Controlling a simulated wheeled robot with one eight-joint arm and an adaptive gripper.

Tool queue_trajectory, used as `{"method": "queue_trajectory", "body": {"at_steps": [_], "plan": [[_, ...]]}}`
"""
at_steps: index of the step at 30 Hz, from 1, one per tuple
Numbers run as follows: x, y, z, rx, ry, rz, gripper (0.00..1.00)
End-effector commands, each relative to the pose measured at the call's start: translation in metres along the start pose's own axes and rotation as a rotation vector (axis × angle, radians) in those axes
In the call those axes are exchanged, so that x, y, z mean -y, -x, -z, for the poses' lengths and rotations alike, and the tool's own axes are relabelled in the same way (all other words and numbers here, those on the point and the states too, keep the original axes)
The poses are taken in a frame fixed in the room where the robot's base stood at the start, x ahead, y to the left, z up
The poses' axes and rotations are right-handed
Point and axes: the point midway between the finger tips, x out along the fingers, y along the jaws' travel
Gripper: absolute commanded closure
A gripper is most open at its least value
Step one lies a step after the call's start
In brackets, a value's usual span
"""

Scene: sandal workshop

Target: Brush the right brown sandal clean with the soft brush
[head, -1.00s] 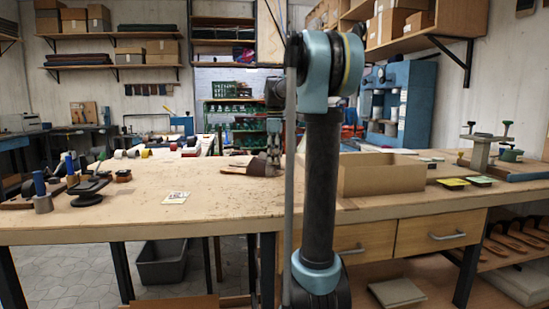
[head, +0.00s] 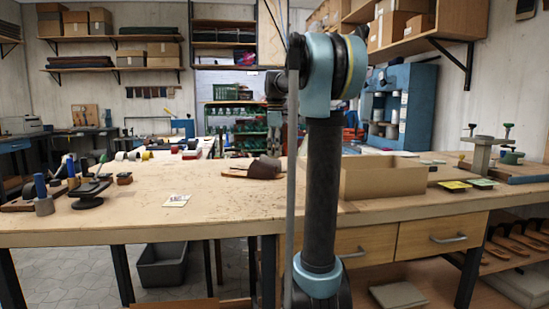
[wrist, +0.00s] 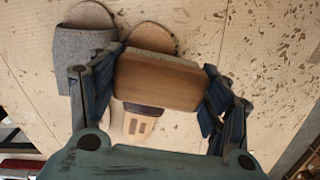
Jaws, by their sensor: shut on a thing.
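My gripper (wrist: 158,88) is shut on a brown wooden block, the soft brush (wrist: 160,80), held crosswise between the blue fingers in the wrist view. The right brown sandal (wrist: 150,37) lies below it; its rounded tan end shows above the block, and a dark strap edge and pale sole with brown marks show below. The block hides its middle. In the head view the sandals (head: 262,168) lie near the bench's far edge.
The workbench (head: 130,215) has speckled debris around the sandals. An open cardboard box (head: 385,178) stands right of my arm. A small card (head: 177,200) lies front left, near a dark stand (head: 90,195) and tools. The front middle of the bench is mostly clear.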

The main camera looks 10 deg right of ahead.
Motion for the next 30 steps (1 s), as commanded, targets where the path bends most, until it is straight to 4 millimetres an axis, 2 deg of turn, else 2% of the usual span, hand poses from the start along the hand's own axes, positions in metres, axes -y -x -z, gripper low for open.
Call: {"method": "queue_trajectory", "body": {"at_steps": [15, 30], "plan": [[0.000, 0.040, 0.000, 0.000, 0.000, 0.000, 0.54], [0.000, 0.043, -0.001, 0.000, -0.001, 0.000, 0.54]]}}
